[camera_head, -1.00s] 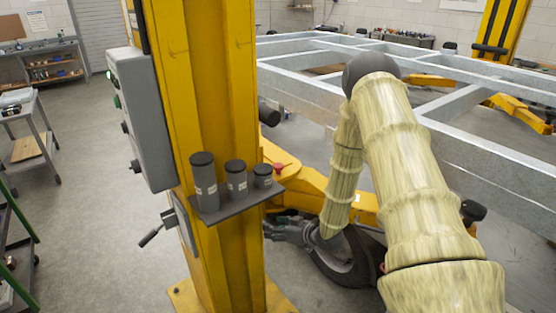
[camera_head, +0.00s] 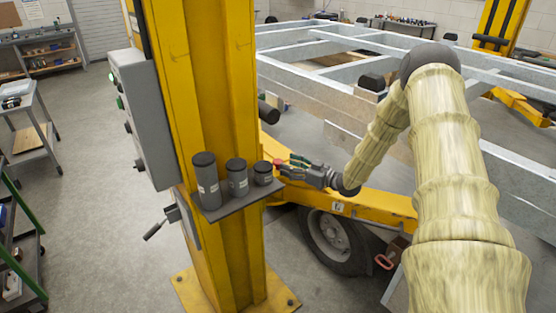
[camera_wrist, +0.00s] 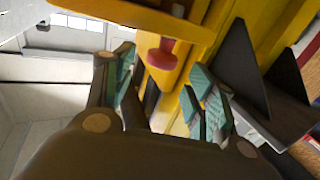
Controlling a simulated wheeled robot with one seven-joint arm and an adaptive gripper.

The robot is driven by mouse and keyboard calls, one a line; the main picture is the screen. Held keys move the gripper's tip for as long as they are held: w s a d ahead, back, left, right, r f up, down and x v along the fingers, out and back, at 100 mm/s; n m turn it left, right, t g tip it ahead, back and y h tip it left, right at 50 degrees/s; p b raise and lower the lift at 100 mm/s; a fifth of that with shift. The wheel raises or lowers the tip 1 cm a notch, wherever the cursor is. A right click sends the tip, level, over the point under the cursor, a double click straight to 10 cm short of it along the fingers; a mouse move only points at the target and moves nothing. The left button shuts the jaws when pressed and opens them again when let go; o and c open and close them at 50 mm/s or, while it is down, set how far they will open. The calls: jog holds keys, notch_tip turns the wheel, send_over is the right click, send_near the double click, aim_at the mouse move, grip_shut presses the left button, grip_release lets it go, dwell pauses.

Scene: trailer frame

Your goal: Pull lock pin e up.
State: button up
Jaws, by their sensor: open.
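The lock pin's red knob (camera_head: 278,163) shows beside the yellow post, at the inner end of the yellow lift arm. In the wrist view the red knob (camera_wrist: 162,54) has a wide flange and a narrower neck, below a yellow plate. My gripper (camera_head: 290,166) is at the knob's right, close to it, reaching in from the right. In the wrist view my gripper (camera_wrist: 163,82) is open, with teal pads left and right of the knob's line. The knob appears just beyond the fingertips, and nothing is held. I cannot tell whether they touch. The pin's lower part is hidden.
A dark shelf (camera_head: 240,203) with several black cylinders juts from the yellow post (camera_head: 232,90) near my gripper. The yellow lift arm (camera_head: 375,205) runs right, above a wheel (camera_head: 333,240). The grey trailer frame (camera_head: 310,88) lies behind. A red handle (camera_head: 384,262) shows lower right.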

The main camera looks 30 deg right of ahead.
aim_at(278, 161)
jog(key=shift+p+x, duration=0.6)
jog(key=shift+x, duration=2.2)
grip_shut()
jog(key=shift+r+p, duration=0.5)
jog(key=shift+r, duration=1.3)
jog(key=shift+d, duration=0.1)
grip_release()
